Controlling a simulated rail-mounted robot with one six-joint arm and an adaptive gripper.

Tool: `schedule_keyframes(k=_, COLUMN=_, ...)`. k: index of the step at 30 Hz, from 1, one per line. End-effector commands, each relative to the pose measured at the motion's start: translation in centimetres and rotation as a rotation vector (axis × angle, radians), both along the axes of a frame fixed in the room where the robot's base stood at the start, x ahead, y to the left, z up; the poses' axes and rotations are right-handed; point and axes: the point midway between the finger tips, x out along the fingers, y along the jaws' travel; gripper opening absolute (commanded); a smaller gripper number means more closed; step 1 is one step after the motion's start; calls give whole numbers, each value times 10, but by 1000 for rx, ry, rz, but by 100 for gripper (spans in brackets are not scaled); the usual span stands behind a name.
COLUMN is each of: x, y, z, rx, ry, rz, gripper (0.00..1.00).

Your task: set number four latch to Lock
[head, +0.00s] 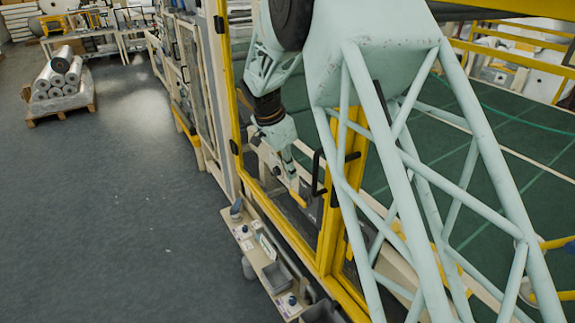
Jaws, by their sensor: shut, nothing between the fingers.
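My gripper (294,180) is small at the end of my pale green arm, beside the yellow-framed gate. It is shut, with nothing seen between its fingers. A small yellow piece lies right at its tip; I cannot tell whether they touch. A narrow beige ledge (257,254) below and left of the gripper carries small blue-grey fittings, one at its far end (237,211), one just nearer (243,231) and one at its near end (290,300). No number or Lock marking is readable, so I cannot tell which part is latch number four or its setting.
The yellow gate frame (329,225) with a black handle (317,173) stands close to the gripper on the right. My lattice arm link hides much behind it. A grey bin (278,277) sits at the ledge. Rolls on a pallet (60,78) stand far left; the grey floor (130,200) is clear.

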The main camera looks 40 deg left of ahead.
Motion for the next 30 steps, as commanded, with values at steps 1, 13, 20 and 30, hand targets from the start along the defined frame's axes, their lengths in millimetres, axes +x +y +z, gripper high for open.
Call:
schedule_keyframes(k=1, x=2, y=-1, z=-7, rx=-2, ry=1, rz=-1, gripper=0)
schedule_keyframes(k=13, x=4, y=-2, z=-47, rx=0, ry=0, rz=1, gripper=0)
schedule_keyframes(k=20, x=4, y=-2, z=-55, rx=1, ry=0, rz=0, gripper=0)
schedule_keyframes(k=30, x=4, y=-2, z=-55, rx=0, ry=0, rz=0, gripper=0)
